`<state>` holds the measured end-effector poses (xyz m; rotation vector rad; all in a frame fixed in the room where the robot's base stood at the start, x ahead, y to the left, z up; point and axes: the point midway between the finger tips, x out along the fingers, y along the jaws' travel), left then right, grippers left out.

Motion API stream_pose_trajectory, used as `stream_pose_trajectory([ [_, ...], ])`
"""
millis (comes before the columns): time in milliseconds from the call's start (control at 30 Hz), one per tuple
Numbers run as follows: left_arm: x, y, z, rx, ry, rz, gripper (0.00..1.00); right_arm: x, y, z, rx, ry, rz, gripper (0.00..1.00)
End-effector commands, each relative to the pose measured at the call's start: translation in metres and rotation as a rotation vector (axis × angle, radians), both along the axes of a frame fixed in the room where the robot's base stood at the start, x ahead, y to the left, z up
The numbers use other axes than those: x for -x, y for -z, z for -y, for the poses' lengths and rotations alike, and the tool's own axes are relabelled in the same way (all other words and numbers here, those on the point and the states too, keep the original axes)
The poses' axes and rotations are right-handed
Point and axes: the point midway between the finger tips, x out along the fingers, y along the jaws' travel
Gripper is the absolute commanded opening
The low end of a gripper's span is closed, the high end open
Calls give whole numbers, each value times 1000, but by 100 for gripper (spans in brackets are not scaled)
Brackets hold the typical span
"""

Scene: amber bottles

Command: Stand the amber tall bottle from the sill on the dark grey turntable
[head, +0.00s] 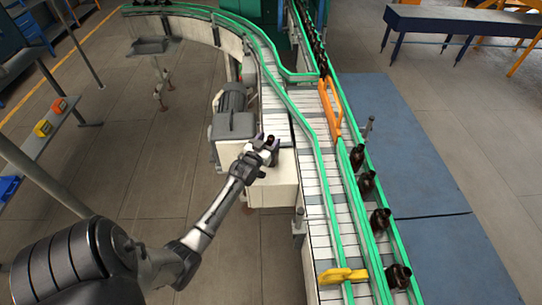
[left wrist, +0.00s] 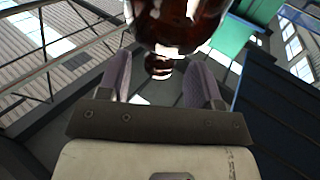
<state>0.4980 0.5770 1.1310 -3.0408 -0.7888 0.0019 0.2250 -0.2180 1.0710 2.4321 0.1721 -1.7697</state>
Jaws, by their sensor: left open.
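An amber bottle (head: 270,140) shows as a small dark shape at the tips of my left gripper (head: 265,147), above the pale box beside the conveyor. In the left wrist view the glossy amber bottle (left wrist: 180,22) fills the top middle, with its narrow end (left wrist: 158,66) between the two fingers of my left gripper (left wrist: 162,80). The fingers are open, with gaps on both sides of that narrow end. What the bottle rests on is hidden. I cannot make out a dark grey turntable in either view. My right gripper is not in view.
The conveyor's green rails (head: 318,130) run close to the right of my left gripper. Several dark bottles, one of them near the front (head: 398,276), stand along its right lane. A grey motor (head: 233,97) is just behind the gripper.

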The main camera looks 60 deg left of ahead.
Motion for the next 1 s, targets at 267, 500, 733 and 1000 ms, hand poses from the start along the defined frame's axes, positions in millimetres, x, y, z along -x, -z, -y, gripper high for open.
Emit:
stream_pose_trajectory([
  [267,-27,3,-14,-1,0,3,59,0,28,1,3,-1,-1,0],
  [500,-32,2,-16,0,0,-1,59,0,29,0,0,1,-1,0],
  [733,-32,1,-16,0,0,0,49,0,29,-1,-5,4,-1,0],
  [1000,-31,1,-16,0,0,0,23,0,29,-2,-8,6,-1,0],
])
